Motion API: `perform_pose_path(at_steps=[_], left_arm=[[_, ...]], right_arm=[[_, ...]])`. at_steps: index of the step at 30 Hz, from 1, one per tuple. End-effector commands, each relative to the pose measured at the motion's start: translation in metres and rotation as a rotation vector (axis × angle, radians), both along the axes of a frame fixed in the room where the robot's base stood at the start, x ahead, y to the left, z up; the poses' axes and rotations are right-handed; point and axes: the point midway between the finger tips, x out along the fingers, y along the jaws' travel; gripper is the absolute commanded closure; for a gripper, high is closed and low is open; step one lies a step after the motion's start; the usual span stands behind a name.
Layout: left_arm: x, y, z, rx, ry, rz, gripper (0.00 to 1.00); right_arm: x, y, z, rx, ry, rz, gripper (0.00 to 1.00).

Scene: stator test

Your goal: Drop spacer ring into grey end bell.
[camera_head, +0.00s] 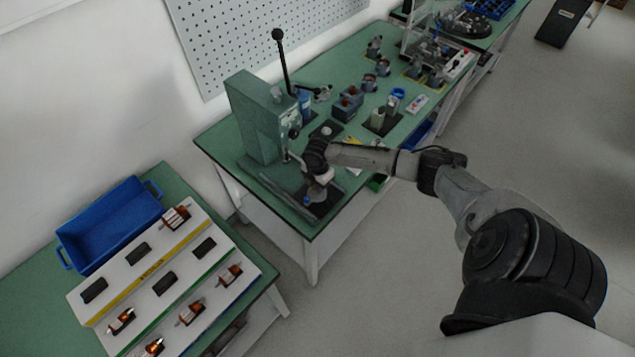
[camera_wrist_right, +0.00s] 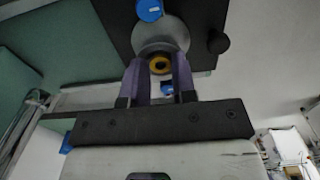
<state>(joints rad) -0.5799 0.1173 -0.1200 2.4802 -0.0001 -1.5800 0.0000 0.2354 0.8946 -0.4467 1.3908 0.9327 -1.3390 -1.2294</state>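My right gripper (camera_wrist_right: 160,66) points down over the black plate at the near end of the far bench. Its two purple fingers show in the right wrist view, with the yellow-orange spacer ring (camera_wrist_right: 159,58) between their tips. The ring fills the gap, and the fingers appear shut on it. The round grey end bell (camera_wrist_right: 160,30) is just beyond the fingertips, partly hidden by them and the ring. In the head view my right gripper (camera_head: 318,188) is small, and the ring cannot be made out. My left gripper is not in view.
A green press (camera_head: 258,118) with a tall lever stands left of my right gripper. A black plate (camera_wrist_right: 205,18) lies under the end bell. Several parts stand farther along the bench. A blue bin (camera_head: 108,225) and a rack of parts (camera_head: 215,262) are on the nearer bench.

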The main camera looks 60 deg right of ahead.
Motion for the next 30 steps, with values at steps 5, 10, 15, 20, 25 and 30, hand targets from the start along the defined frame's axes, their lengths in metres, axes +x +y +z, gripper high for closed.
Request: perform_pose_path(at_steps=[5, 10, 15, 20, 25, 30], left_arm=[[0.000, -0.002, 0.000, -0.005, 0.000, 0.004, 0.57], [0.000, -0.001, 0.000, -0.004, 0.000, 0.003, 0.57], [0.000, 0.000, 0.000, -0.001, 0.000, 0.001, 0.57], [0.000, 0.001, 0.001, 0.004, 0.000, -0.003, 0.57], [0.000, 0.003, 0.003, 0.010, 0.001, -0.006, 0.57], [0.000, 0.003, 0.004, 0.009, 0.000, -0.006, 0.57]], right_arm=[[0.000, 0.000, 0.000, 0.000, 0.000, 0.000, 0.57], [0.000, 0.000, 0.000, 0.000, 0.000, 0.000, 0.49], [0.000, 0.000, 0.002, -0.001, 0.000, 0.000, 0.49], [0.000, -0.001, 0.016, -0.003, -0.001, 0.000, 0.49], [0.000, -0.001, 0.048, -0.003, -0.003, 0.002, 0.49], [0.000, -0.001, 0.082, -0.002, -0.002, 0.002, 0.49]])
